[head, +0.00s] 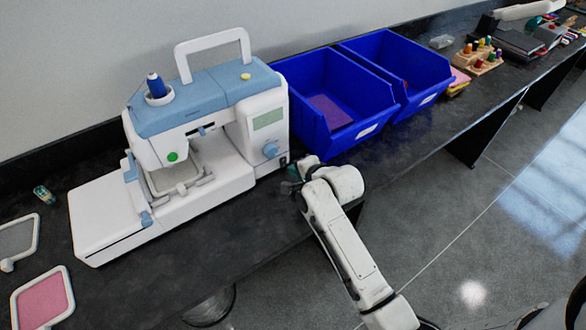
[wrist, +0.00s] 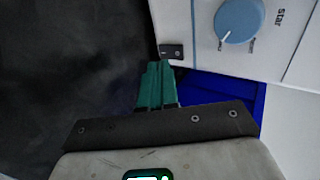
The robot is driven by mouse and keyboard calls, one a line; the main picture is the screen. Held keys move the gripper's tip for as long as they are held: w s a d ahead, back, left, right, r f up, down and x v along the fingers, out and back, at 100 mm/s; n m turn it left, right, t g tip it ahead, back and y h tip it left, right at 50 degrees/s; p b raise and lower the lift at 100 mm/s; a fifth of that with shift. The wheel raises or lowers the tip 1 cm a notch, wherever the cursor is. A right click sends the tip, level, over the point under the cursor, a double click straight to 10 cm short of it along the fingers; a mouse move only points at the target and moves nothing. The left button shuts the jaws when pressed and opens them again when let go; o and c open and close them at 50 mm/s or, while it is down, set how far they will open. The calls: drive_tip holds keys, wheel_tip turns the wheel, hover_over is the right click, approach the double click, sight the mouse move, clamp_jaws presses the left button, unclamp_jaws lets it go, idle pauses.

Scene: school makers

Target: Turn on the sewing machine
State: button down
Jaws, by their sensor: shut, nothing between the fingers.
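The white and blue sewing machine (head: 205,92) stands on the dark counter. Its front has a blue dial (head: 271,149), also large in the wrist view (wrist: 238,20), and a green button (head: 172,157). A small black rocker switch (wrist: 171,51) sits at the machine's lower corner and shows in the head view (head: 283,161). My gripper (wrist: 158,66) has its green fingers together and empty, with the tips just short of the switch. I cannot tell whether they touch it. In the head view my gripper (head: 292,183) is low beside the machine's right end, partly hidden by my wrist.
Two blue bins (head: 352,97) stand right of the machine, close behind my wrist. Embroidery hoops (head: 42,298) lie at the left, with a small spool (head: 44,194) near the wall. The counter's front edge runs under my arm. Thread spools (head: 480,55) stand farther right.

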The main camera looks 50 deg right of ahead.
sight(284, 166)
drive_tip(key=v, duration=0.2)
drive_tip(key=shift+s, duration=0.3)
drive_tip(key=v, duration=0.8)
drive_tip(key=f+b, duration=0.2)
drive_tip(key=f+t+b, duration=0.1)
drive_tip(key=b, duration=0.1)
drive_tip(key=shift+s+a+f, duration=0.2)
drive_tip(key=shift+s, duration=0.15)
drive_tip(key=shift+s+f+t+h+b, duration=0.3)
drive_tip(key=shift+f+t+b, duration=0.1)
drive_tip(key=shift+b, duration=0.25)
drive_tip(key=shift+r, duration=0.1)
drive_tip(key=x, duration=0.4)
drive_tip(key=r+x, duration=0.1)
drive_tip(key=x, duration=0.8)
drive_tip(key=shift+w+d, duration=0.2)
drive_tip(key=shift+w, duration=0.45)
